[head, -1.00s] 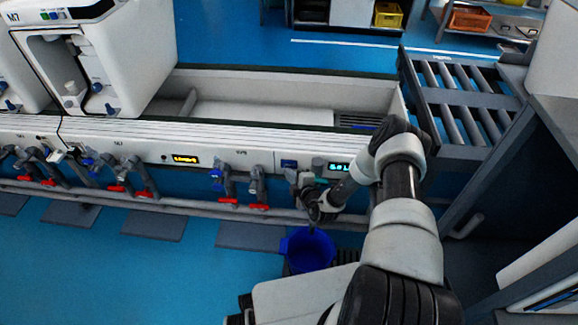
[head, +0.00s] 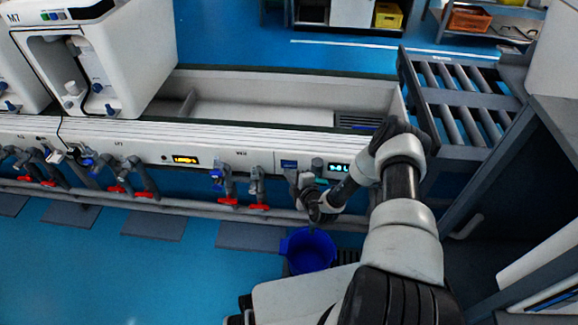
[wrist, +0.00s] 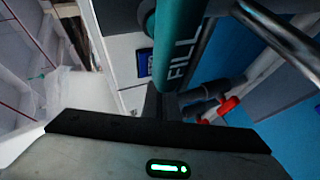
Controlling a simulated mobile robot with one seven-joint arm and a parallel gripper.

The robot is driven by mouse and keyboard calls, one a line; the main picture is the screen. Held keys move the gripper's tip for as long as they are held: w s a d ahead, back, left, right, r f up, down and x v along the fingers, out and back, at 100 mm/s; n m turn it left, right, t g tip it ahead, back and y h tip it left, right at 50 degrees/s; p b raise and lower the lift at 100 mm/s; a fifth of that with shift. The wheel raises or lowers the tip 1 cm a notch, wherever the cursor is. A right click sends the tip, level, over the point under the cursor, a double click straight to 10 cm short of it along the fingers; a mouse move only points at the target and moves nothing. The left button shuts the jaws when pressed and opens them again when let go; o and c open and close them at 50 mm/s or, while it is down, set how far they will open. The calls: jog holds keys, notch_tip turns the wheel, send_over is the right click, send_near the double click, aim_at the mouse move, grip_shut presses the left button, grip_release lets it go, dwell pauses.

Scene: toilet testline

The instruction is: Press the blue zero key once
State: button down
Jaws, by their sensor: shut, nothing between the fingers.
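A small blue key or label (head: 288,164) sits on the white front panel at the left of the lit display (head: 339,168). It also shows in the wrist view as a blue rectangle (wrist: 145,62) with pale marks; I cannot read a zero on it. My gripper (wrist: 160,102) is shut and empty, with its dark fingers pointing toward the panel just below the blue rectangle. I cannot tell whether they touch anything. A teal cylinder marked FILL (wrist: 178,45) is close beside the fingers. In the head view my wrist partly hides the gripper tip.
A blue bucket (head: 308,250) stands on the floor below the panel. Grey pipes with red-handled valves (head: 258,206) run along the front. An amber display (head: 185,160) is further left. A roller conveyor (head: 465,105) stands at the right. Blue floor at the left is clear.

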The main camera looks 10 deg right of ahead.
jog(key=shift+w, duration=0.15)
dwell(0.7)
jog(key=shift+w+d+b, duration=0.1)
jog(key=shift+w+b, duration=0.15)
jog(key=shift+b, duration=0.05)
jog(key=shift+w+d, duration=0.15)
jog(key=shift+w, duration=0.25)
dwell(0.7)
jog(key=shift+s, duration=0.15)
jog(key=shift+s+a, duration=0.25)
jog(key=shift+s, duration=0.35)
jog(key=s+p, duration=0.1)
jog(key=s+a+p, duration=0.1)
jog(key=s, duration=0.2)
jog(key=shift+s+a+p, duration=0.3)
jog(key=shift+s+p, duration=0.1)
